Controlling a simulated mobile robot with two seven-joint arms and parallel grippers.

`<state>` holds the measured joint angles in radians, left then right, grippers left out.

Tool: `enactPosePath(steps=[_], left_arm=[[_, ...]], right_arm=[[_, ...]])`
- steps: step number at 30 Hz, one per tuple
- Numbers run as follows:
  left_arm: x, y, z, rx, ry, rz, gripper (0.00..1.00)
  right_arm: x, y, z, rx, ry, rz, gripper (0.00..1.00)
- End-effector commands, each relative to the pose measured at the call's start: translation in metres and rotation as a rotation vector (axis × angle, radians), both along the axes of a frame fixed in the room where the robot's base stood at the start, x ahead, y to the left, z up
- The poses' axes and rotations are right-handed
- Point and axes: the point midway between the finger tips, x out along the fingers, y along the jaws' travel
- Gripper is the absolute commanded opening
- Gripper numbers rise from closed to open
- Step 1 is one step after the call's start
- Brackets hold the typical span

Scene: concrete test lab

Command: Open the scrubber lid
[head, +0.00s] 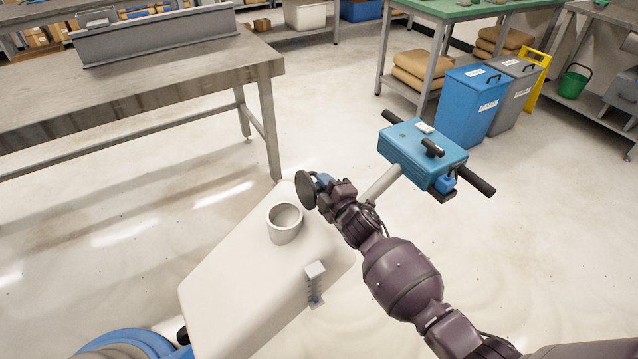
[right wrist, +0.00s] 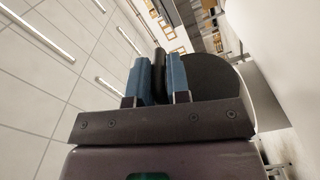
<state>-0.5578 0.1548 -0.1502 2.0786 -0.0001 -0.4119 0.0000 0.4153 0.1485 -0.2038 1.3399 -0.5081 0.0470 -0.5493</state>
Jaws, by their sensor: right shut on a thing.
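The scrubber's white tank (head: 235,285) stands low in the middle of the head view, with its round filler neck (head: 285,222) uncovered at the top. The dark round lid (head: 305,190) stands steeply tilted, up and to the right of the neck. My right gripper (head: 322,182) is at the lid. In the right wrist view, its two blue fingers (right wrist: 160,80) are shut on a black part (right wrist: 160,62), and the lid's dark disc (right wrist: 212,82) shows just behind and to the right. Whether the lid is still joined to the tank is hidden. My left gripper is not in view.
The scrubber's blue control head (head: 415,150) with black handles is close behind my right arm. A grey latch-like post (head: 315,280) is on the tank's right side. A steel table (head: 130,100) stands at left. Blue (head: 468,105) and grey bins stand farther back. Open floor lies between.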

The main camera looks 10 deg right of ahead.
Motion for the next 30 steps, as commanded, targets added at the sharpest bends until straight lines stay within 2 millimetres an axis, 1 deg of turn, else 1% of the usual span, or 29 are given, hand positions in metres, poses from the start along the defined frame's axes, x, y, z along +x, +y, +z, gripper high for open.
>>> enactPosePath(steps=[1, 6, 20, 21, 25, 30], left_arm=[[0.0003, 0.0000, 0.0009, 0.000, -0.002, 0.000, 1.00], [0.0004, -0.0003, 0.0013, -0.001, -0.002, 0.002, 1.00], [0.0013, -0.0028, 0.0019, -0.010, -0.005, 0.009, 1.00], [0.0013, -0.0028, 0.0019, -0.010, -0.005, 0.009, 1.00], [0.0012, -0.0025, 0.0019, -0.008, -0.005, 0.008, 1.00], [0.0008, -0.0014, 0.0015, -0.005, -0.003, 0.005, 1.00]], right_arm=[[0.0012, 0.0004, 0.0031, 0.019, -0.001, 0.003, 0.00], [0.0023, -0.0024, 0.0011, 0.057, 0.011, 0.002, 0.00], [0.0029, -0.0036, 0.0015, 0.069, 0.013, 0.002, 0.00], [0.0029, -0.0036, 0.0016, 0.069, 0.013, 0.002, 0.18], [0.0027, -0.0038, 0.0008, 0.068, 0.014, 0.001, 0.38], [0.0023, -0.0043, -0.0011, 0.066, 0.017, 0.000, 0.39]])
